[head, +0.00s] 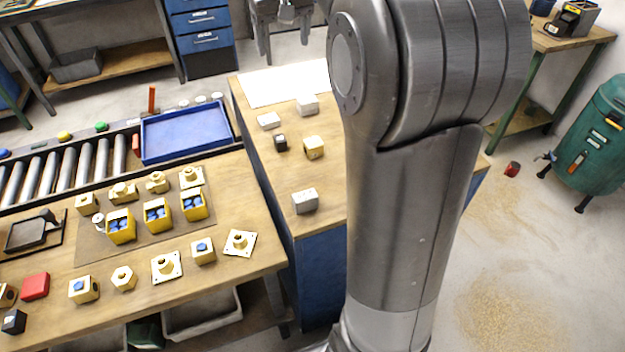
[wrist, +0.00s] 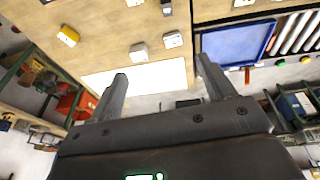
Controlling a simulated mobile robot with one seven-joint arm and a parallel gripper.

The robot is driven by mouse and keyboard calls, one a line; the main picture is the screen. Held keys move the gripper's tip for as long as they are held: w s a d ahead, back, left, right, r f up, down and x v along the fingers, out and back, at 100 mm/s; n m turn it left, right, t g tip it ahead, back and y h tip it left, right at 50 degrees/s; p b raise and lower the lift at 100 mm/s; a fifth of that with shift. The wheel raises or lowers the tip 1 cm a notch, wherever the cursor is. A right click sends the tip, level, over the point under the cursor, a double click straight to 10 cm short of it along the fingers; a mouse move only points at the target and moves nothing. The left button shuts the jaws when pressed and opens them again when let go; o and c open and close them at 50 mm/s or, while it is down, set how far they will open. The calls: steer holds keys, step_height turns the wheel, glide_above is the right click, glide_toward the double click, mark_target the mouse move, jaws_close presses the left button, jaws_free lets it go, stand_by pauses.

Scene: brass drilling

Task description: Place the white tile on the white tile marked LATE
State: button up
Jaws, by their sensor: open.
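Three small white blocks that could be the white tiles stand on the blue-sided bench. One (head: 269,120) is nearest the blue tray, one (head: 307,104) is at the far side beside the white sheet, and one (head: 305,200) is at the near edge. The first two also show in the wrist view, as the tile nearest the tray (wrist: 173,40) and the one beside the sheet (wrist: 139,52). Faint dark marks show on some, but I cannot read LATE on any. My gripper (head: 286,45) is open and empty, raised beyond the far end of the bench, apart from the tiles.
A black block (head: 281,143) and a yellow block (head: 313,147) stand among the tiles. A white sheet (head: 285,84) covers the bench's far end. A blue tray (head: 185,132) sits left, by the rollers. Brass parts and yellow bins fill the left table. Bare wood lies around the near tile.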

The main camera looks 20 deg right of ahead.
steer(key=s+a+f+t, duration=0.1)
steer(key=s+a, duration=0.1)
steer(key=s, duration=0.6)
steer(key=s+a+f, duration=0.1)
steer(key=s+a, duration=0.1)
steer(key=s, duration=0.6)
steer(key=s+a+f+t, duration=0.1)
steer(key=s+f, duration=0.8)
steer(key=s, duration=0.5)
steer(key=shift+a+f+t+y, duration=0.3)
steer(key=shift+a+f, duration=0.05)
steer(key=shift+a, duration=0.05)
